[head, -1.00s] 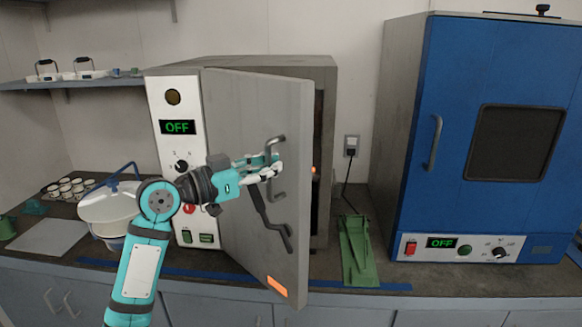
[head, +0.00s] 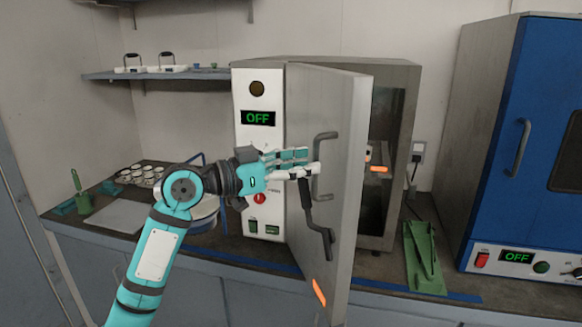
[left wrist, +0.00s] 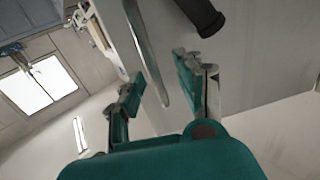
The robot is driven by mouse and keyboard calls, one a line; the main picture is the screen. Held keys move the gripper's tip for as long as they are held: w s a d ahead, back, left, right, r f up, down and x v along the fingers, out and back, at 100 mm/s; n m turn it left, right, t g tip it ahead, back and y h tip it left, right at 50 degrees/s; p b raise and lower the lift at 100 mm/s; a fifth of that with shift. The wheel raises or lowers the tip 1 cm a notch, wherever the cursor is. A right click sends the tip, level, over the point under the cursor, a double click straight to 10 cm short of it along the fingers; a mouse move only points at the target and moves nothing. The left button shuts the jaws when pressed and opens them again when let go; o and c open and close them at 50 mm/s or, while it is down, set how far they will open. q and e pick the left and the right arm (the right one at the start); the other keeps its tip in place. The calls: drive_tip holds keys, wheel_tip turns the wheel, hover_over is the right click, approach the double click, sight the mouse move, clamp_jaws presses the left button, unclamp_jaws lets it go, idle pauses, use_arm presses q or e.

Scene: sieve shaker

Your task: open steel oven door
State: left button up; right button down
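The steel oven (head: 402,90) stands on the counter with its grey door (head: 330,105) swung partly open. Part of its interior shows through the gap on the right. The door carries a bent vertical handle (head: 318,150) and a dark lever (head: 318,226) below it. My left gripper (head: 303,164) is at the handle, in front of the door. In the left wrist view, its two fingers (left wrist: 162,92) stand apart with a grey bar (left wrist: 147,50), apparently the handle, between them. Clear gaps show beside the bar. My right gripper is not in view.
A blue oven (head: 490,150) stands at the right. A green stand (head: 424,255) is on the counter right of the open door. A white bowl (head: 204,214) is behind my left arm.

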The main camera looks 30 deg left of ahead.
use_arm(q)
drive_tip(key=v, duration=1.1)
drive_tip(key=shift+s+d, duration=0.15)
